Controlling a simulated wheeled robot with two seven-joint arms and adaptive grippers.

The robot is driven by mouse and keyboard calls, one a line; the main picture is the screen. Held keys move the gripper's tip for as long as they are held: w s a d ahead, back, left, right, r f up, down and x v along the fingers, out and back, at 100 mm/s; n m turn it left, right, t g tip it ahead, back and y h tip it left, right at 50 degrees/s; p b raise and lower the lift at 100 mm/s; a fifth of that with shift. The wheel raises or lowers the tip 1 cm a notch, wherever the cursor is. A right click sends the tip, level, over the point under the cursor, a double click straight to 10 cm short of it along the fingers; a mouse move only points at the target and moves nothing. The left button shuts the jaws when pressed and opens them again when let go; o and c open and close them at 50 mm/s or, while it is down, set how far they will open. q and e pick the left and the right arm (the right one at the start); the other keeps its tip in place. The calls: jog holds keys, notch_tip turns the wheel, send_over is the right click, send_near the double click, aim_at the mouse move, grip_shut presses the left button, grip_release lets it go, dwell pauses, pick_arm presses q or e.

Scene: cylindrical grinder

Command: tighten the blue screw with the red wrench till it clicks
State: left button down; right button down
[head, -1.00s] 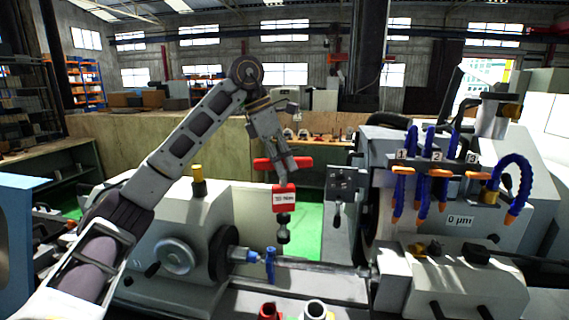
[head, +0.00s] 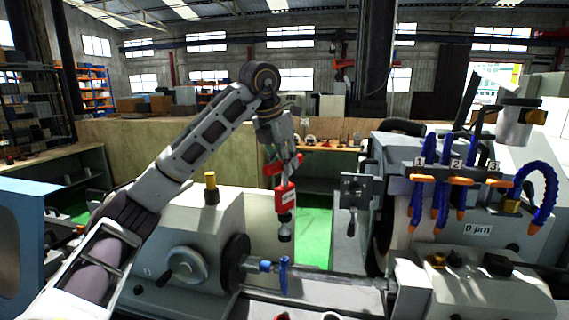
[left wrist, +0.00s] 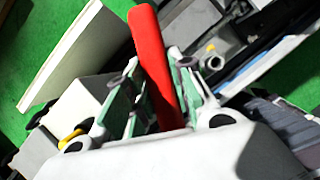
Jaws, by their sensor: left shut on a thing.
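The red wrench (head: 285,197) is a T-shaped tool with a red crossbar, a red body with a white label and a dark socket end. My left gripper (head: 283,165) is shut on its crossbar. The wrench hangs nearly upright, socket down. In the left wrist view, the red bar (left wrist: 155,60) lies between the two green-padded fingers (left wrist: 152,98). A blue upright part (head: 284,274), seemingly the blue screw, stands on the grinder's shaft below the wrench. A gap shows between it and the socket. My right gripper is not in view.
The grinder's dark round faceplate (head: 236,262) is left of the blue part. A control block with a lever (head: 356,190) and blue coolant hoses (head: 443,180) stand to the right. A red object (head: 283,317) shows at the bottom edge.

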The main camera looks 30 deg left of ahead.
aim_at(284, 185)
pick_arm(q)
jog(key=shift+a, duration=0.15)
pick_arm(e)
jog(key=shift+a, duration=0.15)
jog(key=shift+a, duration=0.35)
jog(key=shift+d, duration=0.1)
